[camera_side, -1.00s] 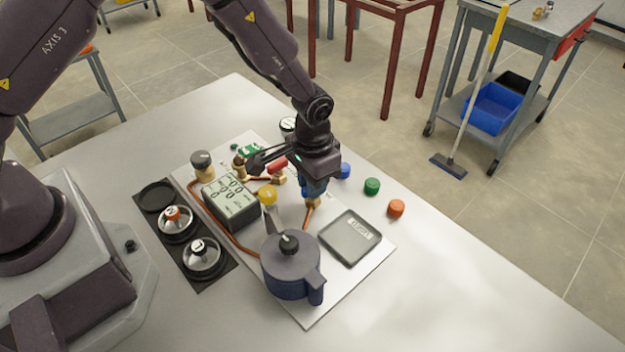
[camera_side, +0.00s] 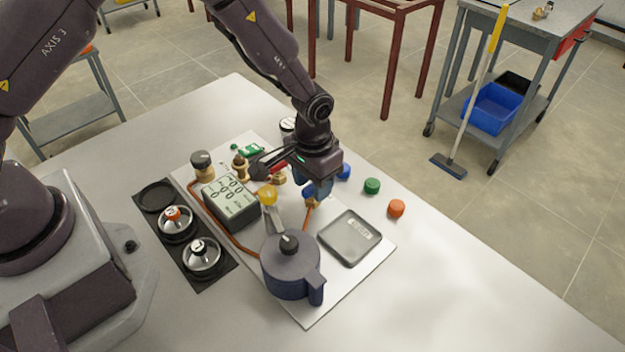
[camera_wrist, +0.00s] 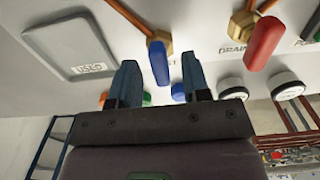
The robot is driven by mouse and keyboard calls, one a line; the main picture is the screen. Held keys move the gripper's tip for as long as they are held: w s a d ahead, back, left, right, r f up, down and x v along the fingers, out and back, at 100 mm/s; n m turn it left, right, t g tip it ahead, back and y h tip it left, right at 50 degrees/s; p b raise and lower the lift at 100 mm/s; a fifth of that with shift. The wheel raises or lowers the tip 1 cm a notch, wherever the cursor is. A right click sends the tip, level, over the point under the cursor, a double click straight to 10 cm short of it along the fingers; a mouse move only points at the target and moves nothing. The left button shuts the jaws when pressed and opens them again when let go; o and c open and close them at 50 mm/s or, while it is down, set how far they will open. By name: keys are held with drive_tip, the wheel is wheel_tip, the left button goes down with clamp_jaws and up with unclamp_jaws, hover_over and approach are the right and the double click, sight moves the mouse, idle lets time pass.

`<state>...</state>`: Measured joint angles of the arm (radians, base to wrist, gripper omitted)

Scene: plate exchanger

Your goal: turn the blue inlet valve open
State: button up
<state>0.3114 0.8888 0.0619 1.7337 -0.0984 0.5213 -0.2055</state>
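The blue inlet valve has a blue lever on a brass fitting. In the wrist view the blue lever (camera_wrist: 159,66) lies between my gripper's two fingertips (camera_wrist: 160,60), with a visible gap on each side. My gripper is open. In the side view my gripper (camera_side: 319,190) points down over the right part of the white board, and the blue valve (camera_side: 307,193) is partly hidden by it. The lever's contact with the fingers cannot be seen there. A red drain valve lever (camera_wrist: 262,44) is right of the blue one in the wrist view.
A display box (camera_side: 230,200), a dark blue pot (camera_side: 290,265) and a grey "USED" tray (camera_side: 349,238) stand near the valve. Blue (camera_side: 343,171), green (camera_side: 372,186) and orange (camera_side: 396,208) caps lie to the right. The table's front right is clear.

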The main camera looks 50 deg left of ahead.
sight(303, 188)
wheel_tip(303, 188, up, 13)
idle(0.7)
drive_tip(key=s+a+r+t, duration=0.2)
drive_tip(key=s+a+r, duration=0.3)
drive_tip(key=s+r, duration=0.4)
drive_tip(key=s+a+r+t, duration=0.3)
drive_tip(key=s+a+r, duration=0.3)
drive_tip(key=s+r, duration=0.3)
drive_tip(key=s, duration=0.3)
drive_tip(key=shift+t, duration=0.3)
